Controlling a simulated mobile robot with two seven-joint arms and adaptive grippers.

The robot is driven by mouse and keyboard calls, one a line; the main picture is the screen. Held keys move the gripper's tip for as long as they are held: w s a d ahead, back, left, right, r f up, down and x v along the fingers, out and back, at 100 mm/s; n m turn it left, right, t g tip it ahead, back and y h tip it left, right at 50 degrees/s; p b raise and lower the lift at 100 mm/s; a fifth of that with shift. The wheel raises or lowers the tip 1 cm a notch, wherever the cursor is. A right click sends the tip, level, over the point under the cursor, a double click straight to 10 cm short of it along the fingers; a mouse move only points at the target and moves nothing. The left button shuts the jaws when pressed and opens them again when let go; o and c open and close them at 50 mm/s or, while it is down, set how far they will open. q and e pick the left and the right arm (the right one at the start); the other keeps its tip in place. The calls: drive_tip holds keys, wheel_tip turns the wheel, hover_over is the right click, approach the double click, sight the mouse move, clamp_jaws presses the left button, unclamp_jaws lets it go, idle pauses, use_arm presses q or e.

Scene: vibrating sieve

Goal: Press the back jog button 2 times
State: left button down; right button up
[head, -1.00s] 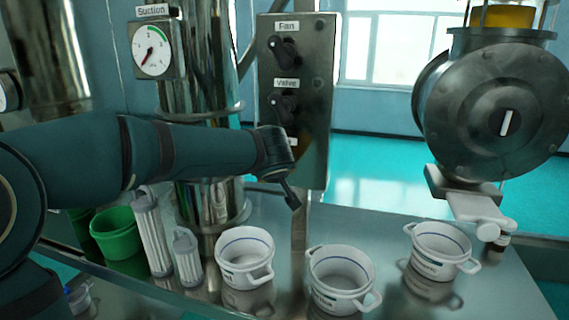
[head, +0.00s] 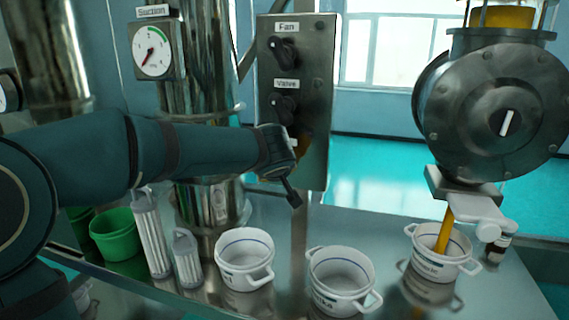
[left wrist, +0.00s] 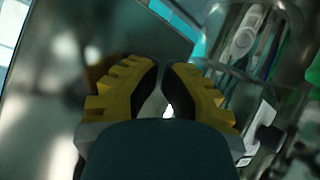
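A grey control panel (head: 313,75) stands at the middle, with a Fan knob (head: 284,51) and a Valve knob (head: 284,104). A further label below the Valve knob is mostly covered by my left wrist. I cannot make out the back jog button; my arm covers part of the lower panel. My left gripper (head: 292,193) is in front of the panel's lower end, pointing down and right. My right gripper is not in view.
White pots stand on the steel table: left (head: 245,260), middle (head: 341,281) and right (head: 438,252). An orange stream (head: 444,232) falls from the round valve housing (head: 491,105) into the right pot. Two ribbed cylinders and a green bucket (head: 115,235) stand at left. A suction gauge (head: 151,50) hangs above.

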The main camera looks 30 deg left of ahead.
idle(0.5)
use_arm(q)
drive_tip(key=shift+s+d+b, duration=0.2)
drive_tip(key=shift+s+b, duration=0.6)
drive_tip(key=shift+b, duration=0.05)
drive_tip(key=shift+s, duration=0.1)
drive_tip(key=shift+s+d+b, duration=0.2)
drive_tip(key=shift+s+b, duration=0.3)
drive_tip(key=shift+s, duration=0.3)
drive_tip(key=shift+s+d+b, duration=0.15)
drive_tip(key=shift+s+b, duration=0.35)
drive_tip(key=shift+s, duration=0.25)
drive_tip(key=shift+s+d+b, duration=0.2)
drive_tip(key=shift+s+b, duration=0.3)
drive_tip(key=shift+s, duration=0.3)
